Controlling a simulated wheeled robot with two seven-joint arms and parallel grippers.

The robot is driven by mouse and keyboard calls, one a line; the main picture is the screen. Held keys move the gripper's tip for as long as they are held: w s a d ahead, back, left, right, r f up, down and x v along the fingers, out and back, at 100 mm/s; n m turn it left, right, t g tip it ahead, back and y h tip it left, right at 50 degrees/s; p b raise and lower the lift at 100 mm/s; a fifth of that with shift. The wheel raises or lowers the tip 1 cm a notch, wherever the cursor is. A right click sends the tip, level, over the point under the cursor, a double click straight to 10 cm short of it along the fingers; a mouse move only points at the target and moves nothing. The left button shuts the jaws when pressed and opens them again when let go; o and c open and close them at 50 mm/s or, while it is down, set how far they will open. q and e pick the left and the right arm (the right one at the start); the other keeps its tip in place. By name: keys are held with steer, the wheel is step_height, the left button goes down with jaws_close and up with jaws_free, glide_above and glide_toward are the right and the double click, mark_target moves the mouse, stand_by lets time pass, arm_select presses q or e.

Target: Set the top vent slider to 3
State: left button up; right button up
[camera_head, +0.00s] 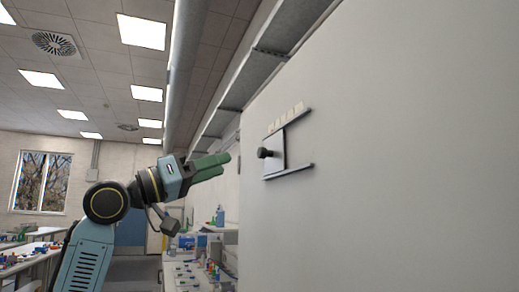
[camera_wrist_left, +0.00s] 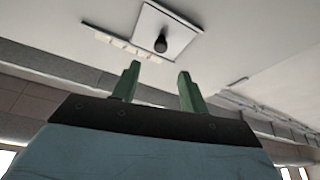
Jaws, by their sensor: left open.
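The vent slider is a light plate (camera_head: 278,160) with a dark round knob (camera_head: 265,153), set between two dark rails on the large pale wall panel. A row of pale marks (camera_head: 286,117) runs along the upper rail; I cannot read their numbers. In the left wrist view the plate (camera_wrist_left: 172,28), the knob (camera_wrist_left: 161,44) and the marks (camera_wrist_left: 112,38) show beyond the fingers. My left gripper (camera_head: 222,165) has green fingers, is open and empty, and is left of the knob, apart from it. It also shows in the left wrist view (camera_wrist_left: 157,85). My right gripper is not seen.
The pale panel (camera_head: 400,150) fills the right side. A ledge and a round duct (camera_head: 184,75) run overhead. Benches with bottles and small items (camera_head: 190,272) stand below and behind. The space between my left gripper and the knob is clear.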

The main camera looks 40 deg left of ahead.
mark_target(259, 153)
arm_select(q)
steer(key=p+x, duration=0.3)
steer(key=x, duration=0.6)
steer(key=shift+w+r+p, duration=0.1)
steer(key=shift+w+p, duration=0.1)
steer(key=shift+p, duration=0.15)
steer(key=shift+w+d, duration=0.15)
steer(key=shift+w, duration=0.2)
jaws_close()
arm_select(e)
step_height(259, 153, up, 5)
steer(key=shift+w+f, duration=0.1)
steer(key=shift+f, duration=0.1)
